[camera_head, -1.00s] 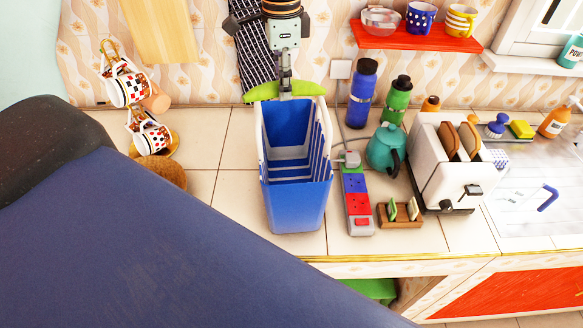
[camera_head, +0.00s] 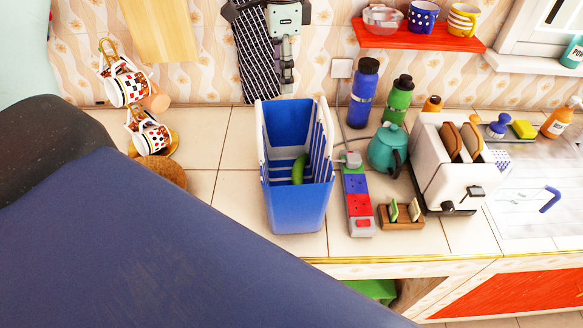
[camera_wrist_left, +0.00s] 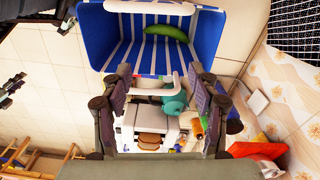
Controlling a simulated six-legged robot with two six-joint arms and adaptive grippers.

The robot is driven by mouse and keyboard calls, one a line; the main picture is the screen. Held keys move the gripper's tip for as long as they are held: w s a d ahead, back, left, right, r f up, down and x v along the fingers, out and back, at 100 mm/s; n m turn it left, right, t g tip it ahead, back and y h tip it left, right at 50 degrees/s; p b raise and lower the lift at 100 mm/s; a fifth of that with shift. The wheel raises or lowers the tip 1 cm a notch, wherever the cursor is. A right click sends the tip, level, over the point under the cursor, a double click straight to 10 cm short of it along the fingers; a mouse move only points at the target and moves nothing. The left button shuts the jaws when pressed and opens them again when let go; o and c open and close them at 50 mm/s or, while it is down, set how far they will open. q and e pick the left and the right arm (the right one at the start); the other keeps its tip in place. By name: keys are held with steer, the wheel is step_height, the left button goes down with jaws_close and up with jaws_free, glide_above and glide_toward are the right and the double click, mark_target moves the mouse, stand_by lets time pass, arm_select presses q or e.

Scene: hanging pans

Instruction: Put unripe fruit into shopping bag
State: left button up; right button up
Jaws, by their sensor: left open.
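The blue shopping bag (camera_head: 296,208) with white handles stands upright on the tiled counter. It also shows in the left wrist view (camera_wrist_left: 100,38). A curved green fruit (camera_head: 299,169), like an unripe banana, is inside the bag and leans toward its right side. It also shows in the left wrist view (camera_wrist_left: 167,33). My left gripper (camera_head: 286,75) is above and behind the bag, open and apart from the fruit. In the left wrist view its spread fingers (camera_wrist_left: 160,92) have no fruit between them. My right gripper is not in view.
A power strip (camera_head: 358,205) lies right of the bag. A teal teapot (camera_head: 385,150), a toaster (camera_head: 445,180), and blue (camera_head: 363,95) and green bottles (camera_head: 397,102) stand further right. A mug rack (camera_head: 160,140) is at the left.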

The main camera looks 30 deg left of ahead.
arm_select(q)
step_height(320, 180, up, 10)
steer(key=shift+d, duration=0.3)
steer(key=shift+s+a+r, duration=0.1)
steer(key=shift+s+a, duration=0.05)
steer(key=shift+s, duration=0.25)
